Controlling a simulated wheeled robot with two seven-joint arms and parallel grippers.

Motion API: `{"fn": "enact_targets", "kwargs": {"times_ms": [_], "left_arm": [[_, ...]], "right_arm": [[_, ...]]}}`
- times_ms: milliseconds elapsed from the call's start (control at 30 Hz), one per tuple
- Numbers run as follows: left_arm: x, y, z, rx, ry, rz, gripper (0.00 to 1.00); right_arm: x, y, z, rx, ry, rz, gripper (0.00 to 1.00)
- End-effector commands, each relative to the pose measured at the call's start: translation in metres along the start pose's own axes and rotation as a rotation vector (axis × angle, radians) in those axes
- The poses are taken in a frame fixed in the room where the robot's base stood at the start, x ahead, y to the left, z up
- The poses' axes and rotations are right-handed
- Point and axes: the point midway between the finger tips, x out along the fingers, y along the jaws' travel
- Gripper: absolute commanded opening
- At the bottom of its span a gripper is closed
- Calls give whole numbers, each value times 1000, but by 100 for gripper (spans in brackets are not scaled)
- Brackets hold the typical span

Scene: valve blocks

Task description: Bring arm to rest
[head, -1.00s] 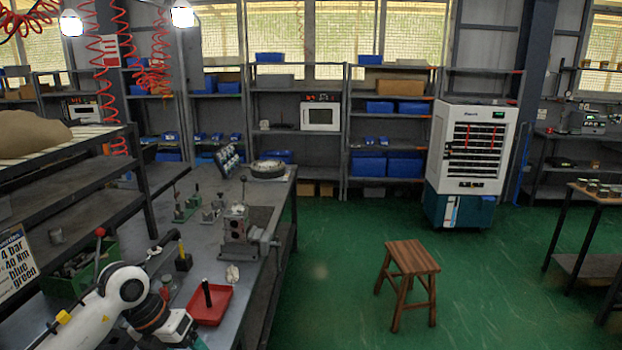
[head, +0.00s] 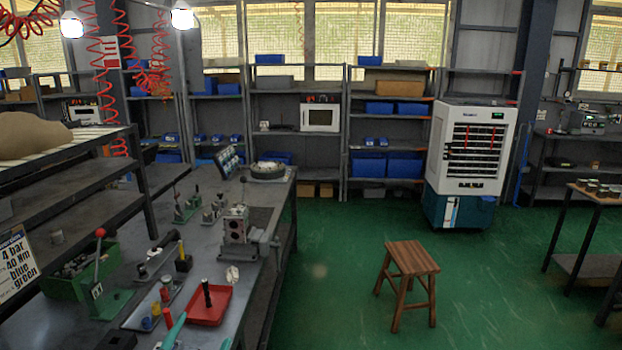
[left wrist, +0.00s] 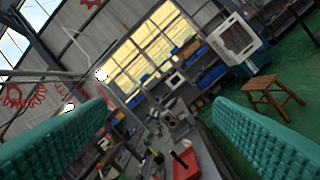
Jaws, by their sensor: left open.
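My left gripper (head: 199,341) shows only as teal fingertips at the bottom edge of the head view, just in front of the red tray (head: 222,306) on the workbench. In the left wrist view, its two teal ribbed fingers (left wrist: 160,110) stand wide apart with nothing between them. The picture there is tilted and looks out over the bench and the room. The rest of my left arm is out of the head view. My right gripper is in neither view.
The bench holds a metal valve block (head: 237,226), a green bin (head: 80,272), a red-knobbed lever (head: 98,262) and small parts. A dark shelf rack (head: 100,208) stands at the left. A wooden stool (head: 411,257) stands on open green floor (head: 335,285).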

Motion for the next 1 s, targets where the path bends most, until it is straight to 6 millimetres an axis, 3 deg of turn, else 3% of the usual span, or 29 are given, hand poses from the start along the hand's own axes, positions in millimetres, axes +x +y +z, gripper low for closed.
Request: {"fn": "enact_targets", "kwargs": {"times_ms": [100,200,300,500,700,1000], "left_arm": [[-44,-20,-60,-180,349,-58,76],[-91,-45,-97,-298,615,-141,76],[-137,-67,-117,-381,823,-232,76],[-212,-99,-128,-484,1111,-402,76],[-276,-118,-119,-552,1321,-564,76],[-276,-186,-190,-542,1357,-587,76]], "right_arm": [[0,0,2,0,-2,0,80],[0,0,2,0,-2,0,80],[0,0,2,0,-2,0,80],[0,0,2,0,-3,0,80],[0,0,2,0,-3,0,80],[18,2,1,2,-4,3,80]]}}
